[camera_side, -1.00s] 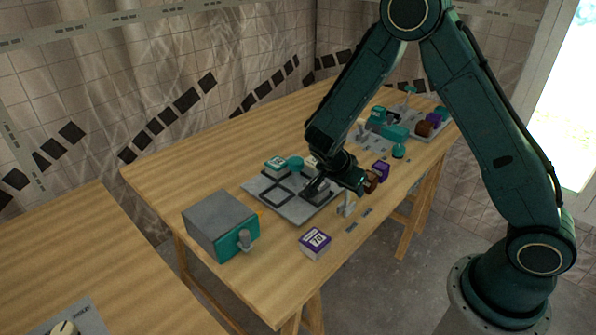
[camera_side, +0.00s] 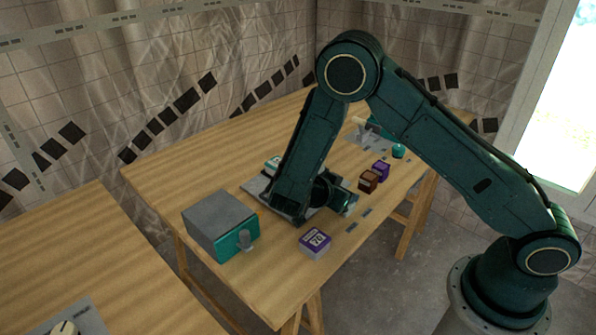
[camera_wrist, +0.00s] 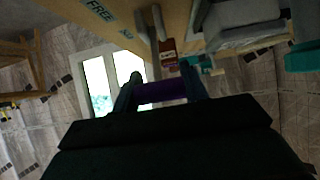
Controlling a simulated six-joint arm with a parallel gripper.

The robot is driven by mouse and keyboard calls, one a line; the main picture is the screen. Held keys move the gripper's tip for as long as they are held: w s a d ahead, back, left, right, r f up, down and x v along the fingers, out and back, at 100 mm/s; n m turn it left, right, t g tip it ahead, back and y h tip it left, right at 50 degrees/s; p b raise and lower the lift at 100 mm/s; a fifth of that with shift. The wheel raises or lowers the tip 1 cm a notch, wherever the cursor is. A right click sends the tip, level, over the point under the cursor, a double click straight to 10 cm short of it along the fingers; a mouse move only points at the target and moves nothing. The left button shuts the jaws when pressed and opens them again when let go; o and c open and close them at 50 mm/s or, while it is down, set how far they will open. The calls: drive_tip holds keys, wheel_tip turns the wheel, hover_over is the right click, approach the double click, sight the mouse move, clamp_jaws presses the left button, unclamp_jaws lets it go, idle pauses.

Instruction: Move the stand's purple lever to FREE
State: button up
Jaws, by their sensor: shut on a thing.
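My gripper (camera_wrist: 162,84) is shut on a purple bar (camera_wrist: 162,92), which lies crosswise between its two fingers in the wrist view; I take it to be the lever's grip. A word FREE is printed on the wooden surface (camera_wrist: 178,12) at the top left of that view, with a second, smaller label beside it. Two grey uprights (camera_wrist: 145,32) of the stand rise near the fingers. In the side view my gripper (camera_side: 346,203) is low at the table's front edge, and my forearm hides most of the stand and the lever.
A brown block (camera_side: 368,181) and a purple block (camera_side: 381,171) lie just right of my gripper. A grey plate (camera_side: 255,186) is partly behind my arm.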

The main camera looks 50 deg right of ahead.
drive_tip(key=shift+a, duration=0.1)
drive_tip(key=o, duration=1.4)
drive_tip(key=v, duration=1.3)
drive_tip(key=shift+a+r, duration=0.2)
drive_tip(key=shift+a, duration=0.1)
drive_tip(key=shift+r, duration=0.1)
